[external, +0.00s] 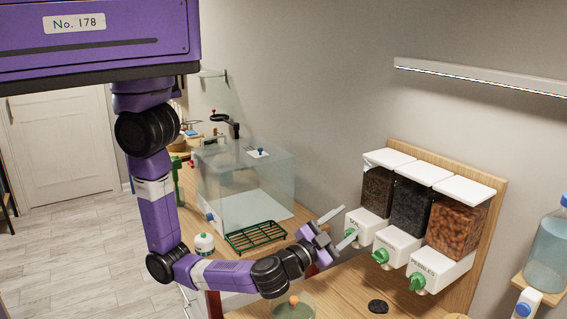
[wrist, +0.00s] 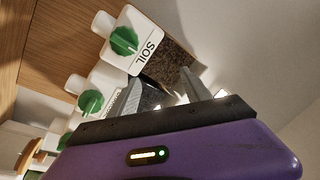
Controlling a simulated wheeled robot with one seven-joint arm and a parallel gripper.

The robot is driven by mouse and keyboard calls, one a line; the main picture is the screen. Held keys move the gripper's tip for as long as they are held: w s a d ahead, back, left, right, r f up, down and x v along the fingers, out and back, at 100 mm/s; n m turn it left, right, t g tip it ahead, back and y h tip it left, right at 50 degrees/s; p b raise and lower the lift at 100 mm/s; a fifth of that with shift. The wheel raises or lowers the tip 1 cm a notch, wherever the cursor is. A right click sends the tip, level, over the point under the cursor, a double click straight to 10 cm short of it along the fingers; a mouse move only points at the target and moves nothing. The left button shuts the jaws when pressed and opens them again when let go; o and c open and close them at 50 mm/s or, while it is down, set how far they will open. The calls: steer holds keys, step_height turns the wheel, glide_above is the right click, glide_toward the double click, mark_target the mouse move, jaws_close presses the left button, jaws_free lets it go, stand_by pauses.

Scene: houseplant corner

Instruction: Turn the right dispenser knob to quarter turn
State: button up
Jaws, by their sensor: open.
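The right dispenser, labelled PEBBLES (external: 441,268), holds brown pebbles and has a green knob (external: 417,281) low on its white front. How far this knob is turned is too small to tell. My gripper (external: 339,226) is open and empty, tilted beside the left dispenser, labelled SOIL, well left of the right knob. The wrist view shows the fingers (wrist: 162,82) spread near the soil dispenser, with the soil knob (wrist: 124,40) large and nearest. The middle knob (wrist: 90,102) lies beyond it. The right knob is partly hidden there.
The dispensers hang on a wooden backboard (external: 487,220) above a wooden counter. A black disc (external: 378,306) lies below. A glass tank (external: 245,180) and a green rack (external: 255,237) stand left of my gripper. A blue water jug (external: 548,255) is at far right.

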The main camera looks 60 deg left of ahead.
mark_target(411, 283)
steer(key=s+d+f+n+g+h+b, duration=0.1)
steer(key=s+d+f+n+h+b, duration=0.15)
steer(key=d, duration=0.75)
steer(key=s+d+f+n+g+h+b, duration=0.1)
steer(key=s+d+f+b, duration=0.2)
steer(key=d, duration=0.8)
steer(key=shift+w+d+f+p, duration=0.15)
steer(key=shift+w+p, duration=0.75)
steer(key=shift+w, duration=0.85)
steer(key=shift+w+a+f+p, duration=0.1)
steer(key=shift+w+p, duration=0.75)
steer(key=shift+w, duration=0.85)
jaws_close()
